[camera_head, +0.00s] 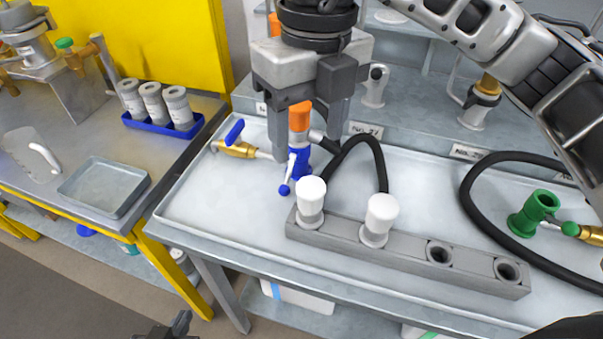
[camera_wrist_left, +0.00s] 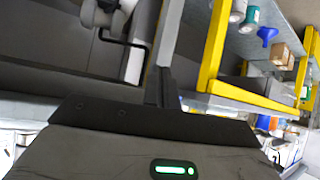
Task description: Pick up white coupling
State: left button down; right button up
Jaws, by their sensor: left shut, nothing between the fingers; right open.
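Two white couplings stand upright in a grey block: one at its left end (camera_head: 310,200) and one beside it (camera_head: 379,219). The grey block (camera_head: 400,246) lies on the light metal bench and has two empty round holes at its right. My right gripper (camera_head: 308,150) points down above the bench, open, behind and above the left coupling and apart from it. A blue valve with an orange top (camera_head: 299,150) shows between its fingers; I cannot tell whether they touch it. My left gripper (camera_head: 178,326) is low at the bottom edge, shut and empty; its fingers also show in the left wrist view (camera_wrist_left: 166,90).
A black hose (camera_head: 362,143) curves behind the couplings. A green fitting (camera_head: 534,213) with another hose lies at the right. A left-hand table holds a metal tray (camera_head: 105,187) and a blue rack (camera_head: 196,127) with grey-white cylinders. The bench's left front is clear.

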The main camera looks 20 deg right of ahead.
aim_at(313, 186)
jog(key=shift+t+h, duration=0.3)
jog(key=f, duration=0.6)
jog(key=d+f, duration=0.1)
jog(key=f, duration=0.2)
jog(key=shift+w, duration=0.3)
jog(key=shift+f, duration=0.9)
notch_tip(313, 186, down, 4)
jog(key=shift+a+r+p, duration=0.1)
jog(key=shift+r+p, duration=0.1)
jog(key=shift+p, duration=0.2)
jog(key=shift+f, duration=0.4)
pick_arm(q)
jog(key=shift+s+a+f, duration=0.1)
jog(key=shift+s, duration=0.15)
pick_arm(e)
jog(key=shift+c, duration=0.3)
jog(key=c, duration=1)
jog(key=shift+c, duration=0.7)
